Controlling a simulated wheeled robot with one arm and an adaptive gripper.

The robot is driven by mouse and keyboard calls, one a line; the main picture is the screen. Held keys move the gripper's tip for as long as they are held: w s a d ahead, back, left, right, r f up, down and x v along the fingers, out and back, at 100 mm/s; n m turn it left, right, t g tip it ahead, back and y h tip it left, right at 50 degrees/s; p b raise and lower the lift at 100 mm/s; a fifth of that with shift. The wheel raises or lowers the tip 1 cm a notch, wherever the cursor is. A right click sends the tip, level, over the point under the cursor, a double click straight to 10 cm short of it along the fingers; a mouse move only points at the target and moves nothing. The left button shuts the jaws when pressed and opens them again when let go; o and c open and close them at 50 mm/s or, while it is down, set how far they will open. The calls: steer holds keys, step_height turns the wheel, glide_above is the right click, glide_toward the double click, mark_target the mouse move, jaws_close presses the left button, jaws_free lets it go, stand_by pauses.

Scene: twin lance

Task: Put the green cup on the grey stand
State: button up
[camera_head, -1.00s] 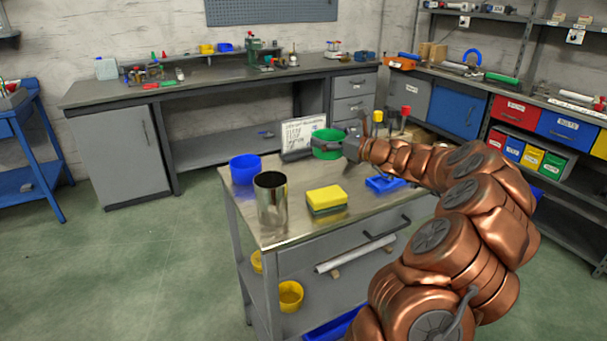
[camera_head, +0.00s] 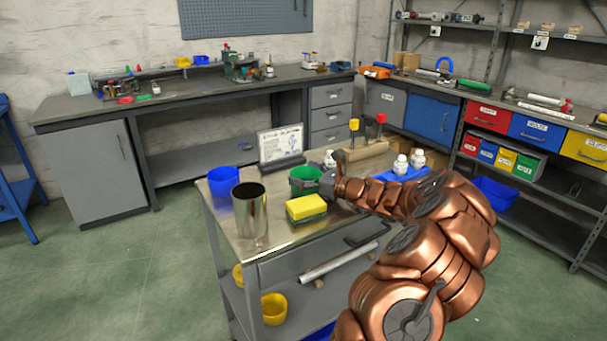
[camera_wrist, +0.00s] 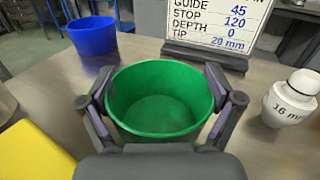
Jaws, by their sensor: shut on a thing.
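The green cup (camera_head: 303,187) is between the fingers of my gripper (camera_head: 328,184) over the far part of the metal cart top. In the wrist view the green cup (camera_wrist: 158,98) is upright and looks empty, with a finger of my gripper (camera_wrist: 161,112) pressed on each side. Whether its base touches the cart top is hidden. A sign (camera_wrist: 215,28) with a dark grey base stands just behind the cup. I cannot make out any other grey stand for certain.
On the cart top (camera_head: 275,238) are a blue cup (camera_head: 223,181), a steel cylinder (camera_head: 249,212) and a yellow sponge (camera_head: 305,207), all left or front of the green cup. White bottles (camera_head: 409,163) stand on the right. A white bottle (camera_wrist: 290,98) is close to my gripper's right.

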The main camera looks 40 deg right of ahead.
steer(key=o, duration=0.8)
steer(key=shift+f, duration=0.1)
steer(key=shift+o, duration=0.2)
steer(key=shift+s+d, duration=0.1)
steer(key=shift+s, duration=0.05)
steer(key=v, duration=1.1)
steer(key=shift+s, duration=0.3)
